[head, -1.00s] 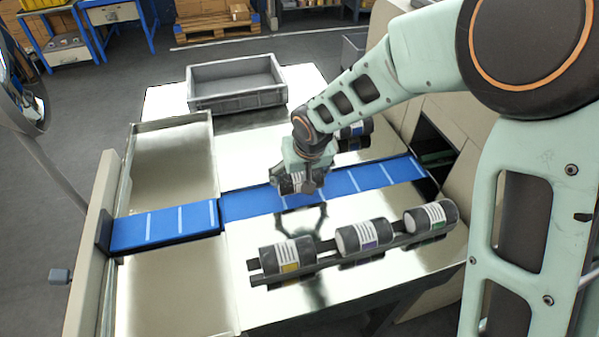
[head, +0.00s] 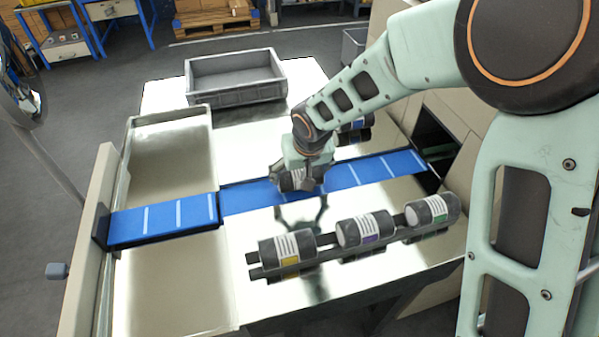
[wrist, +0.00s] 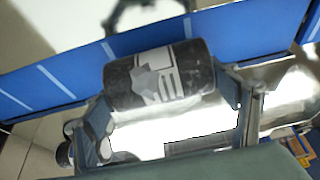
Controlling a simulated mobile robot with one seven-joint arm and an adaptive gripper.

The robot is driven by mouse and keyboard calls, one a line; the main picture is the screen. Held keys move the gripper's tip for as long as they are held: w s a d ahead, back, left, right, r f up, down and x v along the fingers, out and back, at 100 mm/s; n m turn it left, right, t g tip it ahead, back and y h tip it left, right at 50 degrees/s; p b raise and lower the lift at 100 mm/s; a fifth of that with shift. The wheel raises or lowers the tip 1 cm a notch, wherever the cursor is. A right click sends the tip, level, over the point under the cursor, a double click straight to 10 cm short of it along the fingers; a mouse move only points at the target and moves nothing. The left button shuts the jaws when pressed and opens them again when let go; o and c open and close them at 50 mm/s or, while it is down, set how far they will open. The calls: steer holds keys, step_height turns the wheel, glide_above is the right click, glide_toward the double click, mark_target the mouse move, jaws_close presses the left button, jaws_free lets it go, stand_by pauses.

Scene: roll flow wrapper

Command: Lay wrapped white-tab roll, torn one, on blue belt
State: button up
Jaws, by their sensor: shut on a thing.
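My gripper (head: 298,183) is shut on a dark wrapped roll (head: 289,180) with a white striped label. In the wrist view the same roll (wrist: 122,82) lies crosswise between the two fingers of my gripper (wrist: 168,98). A jagged pale grey patch, like a tear, shows on its wrapping beside the label. No coloured tab shows on it. The blue belt (head: 240,198) with pale cross lines runs under the roll, and also shows in the wrist view (wrist: 35,90). I cannot tell whether the roll touches the belt.
Rolls with yellow (head: 287,248), purple (head: 364,228) and green (head: 432,209) tabs lie on a dark rack in front of the belt. A blue-tabbed roll (head: 356,124) lies behind it, partly hidden by my arm. An empty grey crate (head: 238,98) stands at the back.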

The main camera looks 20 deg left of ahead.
steer(key=shift+f+b, duration=0.3)
steer(key=shift+f, duration=0.05)
steer(key=o, duration=1.5)
steer(key=shift+o, duration=0.2)
steer(key=v, duration=1.2)
steer(key=shift+w+a+r, duration=0.1)
